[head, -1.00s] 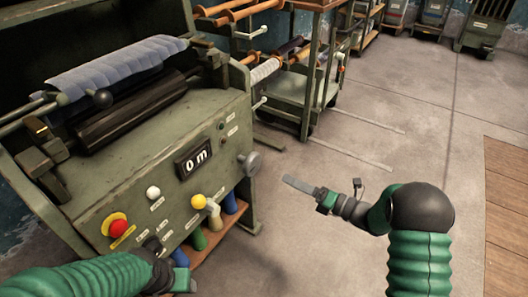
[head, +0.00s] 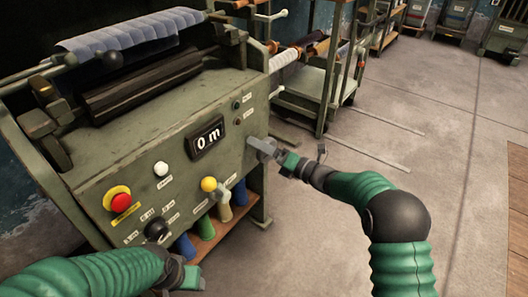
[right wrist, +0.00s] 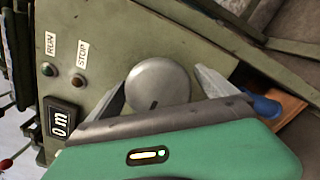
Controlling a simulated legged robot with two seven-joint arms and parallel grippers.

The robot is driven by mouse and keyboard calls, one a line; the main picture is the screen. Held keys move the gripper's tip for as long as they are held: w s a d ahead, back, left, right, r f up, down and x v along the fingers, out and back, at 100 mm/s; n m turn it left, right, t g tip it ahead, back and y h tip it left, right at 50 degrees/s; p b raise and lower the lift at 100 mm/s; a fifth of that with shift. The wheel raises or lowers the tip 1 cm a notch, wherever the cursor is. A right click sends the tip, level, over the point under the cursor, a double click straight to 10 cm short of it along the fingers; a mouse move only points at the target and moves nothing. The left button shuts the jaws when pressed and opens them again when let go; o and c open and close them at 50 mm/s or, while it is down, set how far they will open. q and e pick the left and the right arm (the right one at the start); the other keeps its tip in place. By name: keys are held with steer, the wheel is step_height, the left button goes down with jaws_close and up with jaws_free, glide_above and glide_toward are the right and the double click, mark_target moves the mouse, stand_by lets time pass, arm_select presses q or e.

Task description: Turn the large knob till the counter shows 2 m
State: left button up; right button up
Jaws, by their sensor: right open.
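The large knob (right wrist: 158,80) is a grey disc with a dark mark near its lower rim, on the green machine's front panel. In the right wrist view it lies between the two spread fingers of my right gripper (right wrist: 162,74), which is open; I cannot tell whether either finger touches it. In the head view the right gripper (head: 268,149) is at the panel's right end and partly hides the knob. The counter (head: 206,137) shows 0 m. My left gripper (head: 186,276) is low at the front of the machine; its fingers are unclear.
Coloured rolls (head: 205,228) stand beneath. A green trolley (head: 305,95) stands behind. The floor on the right (head: 440,150) is clear.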

steer(key=shift+c, duration=0.4)
steer(key=c, duration=1.3)
